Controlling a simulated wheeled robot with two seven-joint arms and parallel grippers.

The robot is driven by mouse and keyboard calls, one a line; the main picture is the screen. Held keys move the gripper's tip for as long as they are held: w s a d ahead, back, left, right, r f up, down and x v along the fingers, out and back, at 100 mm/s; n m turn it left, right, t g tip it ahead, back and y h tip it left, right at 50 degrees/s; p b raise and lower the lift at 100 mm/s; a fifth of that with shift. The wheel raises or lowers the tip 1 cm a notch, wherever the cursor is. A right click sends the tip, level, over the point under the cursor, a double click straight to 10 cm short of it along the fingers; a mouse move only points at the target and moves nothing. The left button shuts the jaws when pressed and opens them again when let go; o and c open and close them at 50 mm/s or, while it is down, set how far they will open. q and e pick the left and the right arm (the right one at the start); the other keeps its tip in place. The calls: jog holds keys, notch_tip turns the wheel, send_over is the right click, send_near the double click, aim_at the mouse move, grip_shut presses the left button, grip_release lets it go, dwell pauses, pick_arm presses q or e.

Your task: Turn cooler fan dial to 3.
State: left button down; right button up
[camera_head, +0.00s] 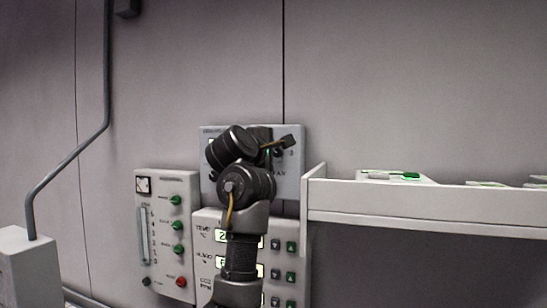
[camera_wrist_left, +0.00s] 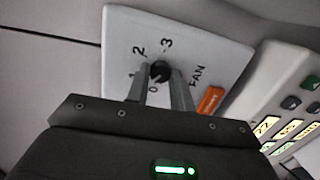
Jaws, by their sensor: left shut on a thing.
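The fan panel (camera_wrist_left: 124,28) is a pale plate with the numbers 0, 1, 2 and 3 around a small black dial (camera_wrist_left: 159,69) and the word FAN beside it. In the left wrist view my left gripper (camera_wrist_left: 158,78) has its two grey fingers on either side of the dial, shut on it. Which number the dial points to cannot be told. In the head view my left arm covers much of the fan panel (camera_head: 291,187), and the dial is mostly hidden behind my left gripper (camera_head: 274,149). My right gripper is not in view.
Below the fan panel is a display panel (camera_head: 206,222) with lit readouts and green buttons. Left of it is a switch panel (camera_head: 157,219) with green knobs and a red one. A white shelf (camera_head: 420,203) juts out at right. A grey pipe (camera_head: 73,153) runs at left.

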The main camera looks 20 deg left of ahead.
pick_arm(q)
jog(key=m, duration=0.1)
jog(key=m+b, duration=0.1)
jog(key=m, duration=0.1)
jog(key=shift+f+m+y, duration=0.2)
jog(key=shift+m+y, duration=0.1)
jog(key=m+b, duration=0.2)
jog(key=m, duration=0.2)
jog(key=shift+d+y, duration=0.1)
jog(key=shift+y, duration=0.3)
jog(key=m+y+b, duration=0.1)
jog(key=m+b, duration=0.1)
jog(key=m, duration=0.4)
jog(key=shift+d+b, duration=0.1)
jog(key=shift+b, duration=0.3)
jog(key=m+y+b, duration=0.1)
jog(key=m+b, duration=0.1)
jog(key=m, duration=0.4)
jog(key=shift+f+t, duration=0.1)
jog(key=shift+t, duration=0.2)
jog(key=m+b, duration=0.1)
jog(key=m, duration=0.4)
jog(key=shift+d, duration=0.1)
jog(key=shift+m+t, duration=0.3)
jog(key=shift+m, duration=0.1)
jog(key=c, duration=1.2)
grip_release()
